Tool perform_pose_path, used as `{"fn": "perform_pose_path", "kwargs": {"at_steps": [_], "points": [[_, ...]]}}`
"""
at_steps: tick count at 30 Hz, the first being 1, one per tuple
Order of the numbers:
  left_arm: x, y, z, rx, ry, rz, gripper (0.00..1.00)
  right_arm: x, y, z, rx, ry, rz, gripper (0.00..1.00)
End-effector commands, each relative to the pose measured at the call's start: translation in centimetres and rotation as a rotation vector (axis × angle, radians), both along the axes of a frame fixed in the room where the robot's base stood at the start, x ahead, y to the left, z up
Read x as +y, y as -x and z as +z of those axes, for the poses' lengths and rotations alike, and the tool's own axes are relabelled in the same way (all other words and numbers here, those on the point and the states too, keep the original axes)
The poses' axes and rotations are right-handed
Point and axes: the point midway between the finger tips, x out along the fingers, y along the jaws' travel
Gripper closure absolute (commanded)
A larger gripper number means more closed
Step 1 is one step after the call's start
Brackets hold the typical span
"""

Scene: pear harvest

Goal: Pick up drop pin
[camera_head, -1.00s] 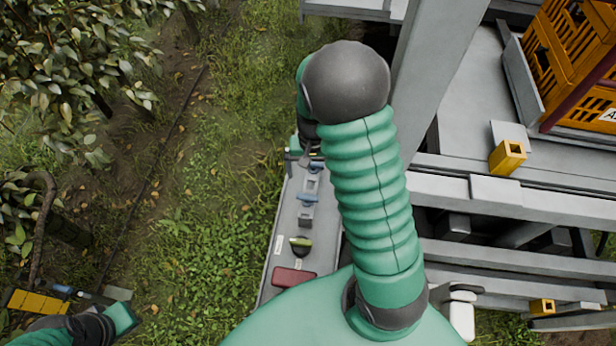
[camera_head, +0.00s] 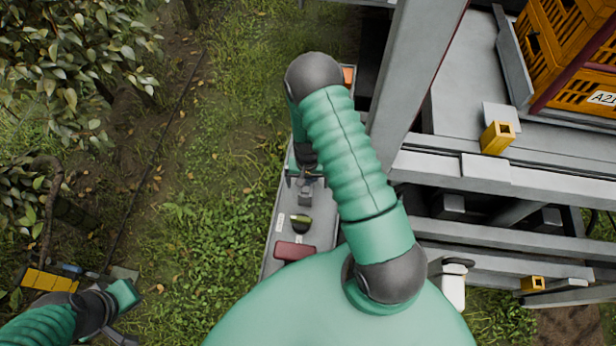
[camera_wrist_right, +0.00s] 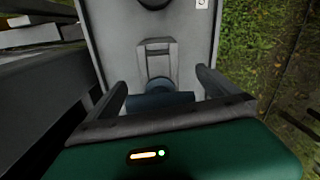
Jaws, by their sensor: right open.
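The drop pin appears to be the dark blue T-shaped handle (camera_wrist_right: 160,101) in the right wrist view. It lies between the fingers of my right gripper (camera_wrist_right: 163,90), near a grey bracket (camera_wrist_right: 157,50). The fingers are open on either side of it, and I cannot tell if they touch it. In the head view, my right gripper (camera_head: 305,178) is over the grey tray (camera_head: 270,262) and mostly hides the pin. The bracket shows just below it (camera_head: 304,198). My left gripper (camera_head: 125,292) is at lower left, away from the tray; its fingers are unclear.
A grey metal frame (camera_head: 490,175) with orange crates (camera_head: 565,60) stands on the right. A yellow box (camera_head: 48,280) is at lower left. Grass lies left of the tray.

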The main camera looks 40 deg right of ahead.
Motion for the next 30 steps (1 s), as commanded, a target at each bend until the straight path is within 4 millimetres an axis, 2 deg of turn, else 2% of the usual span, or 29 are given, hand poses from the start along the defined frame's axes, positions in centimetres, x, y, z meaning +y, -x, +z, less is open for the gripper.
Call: {"fn": "perform_pose_path", "kwargs": {"at_steps": [5,19,26,30], "points": [[0.02,0.01,-0.08,0.001,0.0,0.001,1.0,-0.28,-0.03,-0.14,-0.001,-0.003,-0.001,0.01],[0.0,0.01,-0.08,0.0,0.0,0.0,1.0,-0.33,0.03,-0.15,0.0,-0.003,-0.001,0.63],[0.01,0.0,-0.12,0.0,0.0,0.0,1.0,-0.26,0.02,-0.12,0.001,-0.003,0.0,0.64],[0.01,0.01,-0.36,0.0,0.0,0.0,1.0,-0.31,-0.09,0.76,-0.002,-0.002,0.0,0.64]]}}
